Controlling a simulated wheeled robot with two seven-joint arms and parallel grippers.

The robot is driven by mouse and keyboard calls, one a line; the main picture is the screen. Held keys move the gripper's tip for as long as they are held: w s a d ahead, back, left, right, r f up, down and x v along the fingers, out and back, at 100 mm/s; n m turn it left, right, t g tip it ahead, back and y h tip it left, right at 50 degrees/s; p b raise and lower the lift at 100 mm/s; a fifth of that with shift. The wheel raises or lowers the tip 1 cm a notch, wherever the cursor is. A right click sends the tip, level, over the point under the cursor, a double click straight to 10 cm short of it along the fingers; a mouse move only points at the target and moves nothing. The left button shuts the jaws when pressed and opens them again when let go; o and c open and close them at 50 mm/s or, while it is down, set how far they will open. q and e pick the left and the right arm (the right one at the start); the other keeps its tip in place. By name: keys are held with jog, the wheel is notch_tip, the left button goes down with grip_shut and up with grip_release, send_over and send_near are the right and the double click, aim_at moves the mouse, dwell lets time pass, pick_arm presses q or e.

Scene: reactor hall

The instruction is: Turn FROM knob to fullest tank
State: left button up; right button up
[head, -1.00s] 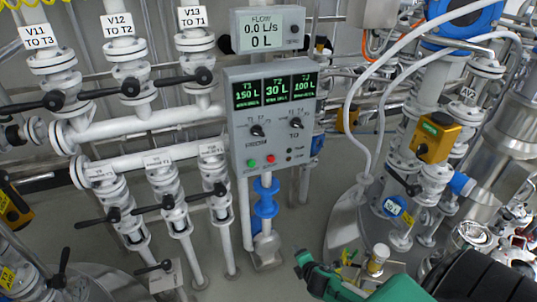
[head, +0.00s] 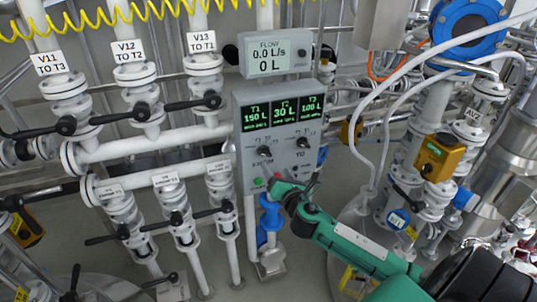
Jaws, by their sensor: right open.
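The grey control panel (head: 243,135) shows T1 150 L, T2 30 L and T3 100 L on its green displays (head: 284,115). T1 has the highest reading. Below them are the black FROM knob (head: 264,152) on the left and the TO knob (head: 302,143) on the right. Which mark the FROM knob points at is too small to tell. My right gripper (head: 281,186) is open, in front of the panel's lower edge, below both knobs and apart from the FROM knob in the picture. It hides part of the button row. My left gripper is not in view.
A flow meter (head: 275,55) above the panel reads 0.0 L/s and 0 L. A green button (head: 258,182) is at the panel's lower left. Pipes with black-handled valves (head: 143,111) stand left. A blue-and-white pipe (head: 270,216) is below, and a yellow valve box (head: 436,158) is right.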

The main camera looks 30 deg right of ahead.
aim_at(267, 154)
jog(key=p+x, duration=0.2)
jog(key=x, duration=0.6)
jog(key=shift+w, duration=0.2)
jog(key=c, duration=1)
